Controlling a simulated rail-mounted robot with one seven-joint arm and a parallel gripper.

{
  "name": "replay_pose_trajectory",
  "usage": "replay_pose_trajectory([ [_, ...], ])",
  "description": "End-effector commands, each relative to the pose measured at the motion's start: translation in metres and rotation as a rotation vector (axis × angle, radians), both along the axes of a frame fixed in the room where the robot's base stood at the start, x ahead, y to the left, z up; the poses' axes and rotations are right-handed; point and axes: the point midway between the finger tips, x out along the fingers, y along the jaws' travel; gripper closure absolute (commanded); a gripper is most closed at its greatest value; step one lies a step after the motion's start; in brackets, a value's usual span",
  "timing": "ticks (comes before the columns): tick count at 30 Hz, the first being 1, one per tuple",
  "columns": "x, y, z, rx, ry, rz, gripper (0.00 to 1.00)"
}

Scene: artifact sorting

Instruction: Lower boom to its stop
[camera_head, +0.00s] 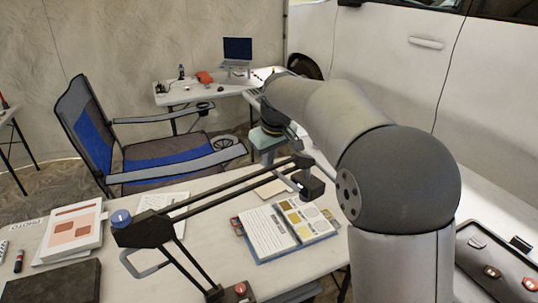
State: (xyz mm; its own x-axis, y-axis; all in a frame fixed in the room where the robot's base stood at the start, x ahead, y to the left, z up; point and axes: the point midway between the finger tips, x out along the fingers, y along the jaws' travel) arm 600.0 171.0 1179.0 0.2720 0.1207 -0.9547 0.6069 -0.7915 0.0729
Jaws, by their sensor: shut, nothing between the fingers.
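The boom (225,196) is a pair of parallel dark bars above the table. It runs from an elbow joint with a blue knob (121,217) at the left to a small dark head (310,187) at the right. Lower bars slope from the elbow to a dark base with a red knob (240,288) at the front edge of the picture. My gripper (270,152) points down behind the boom's head end. It is shut and empty; its fingertips are small and partly hidden, and I cannot tell whether they touch the boom.
An open book (288,229) lies under the head. A white box with red patches (73,232) and a dark case (50,284) are at the left. A folding chair (160,150) stands behind the table, and a laptop (237,50) is on a far table. A black tray (495,262) is at the right.

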Motion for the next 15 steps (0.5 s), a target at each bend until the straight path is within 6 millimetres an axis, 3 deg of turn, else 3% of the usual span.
replay_pose_trajectory([
  [1, 0.0004, -0.0017, -0.0169, -0.002, 0.003, -0.001, 1.0],
  [3, 0.0012, -0.0028, -0.0243, -0.001, 0.003, -0.002, 1.0],
  [15, 0.0013, -0.0023, -0.0187, -0.001, 0.002, -0.001, 1.0],
])
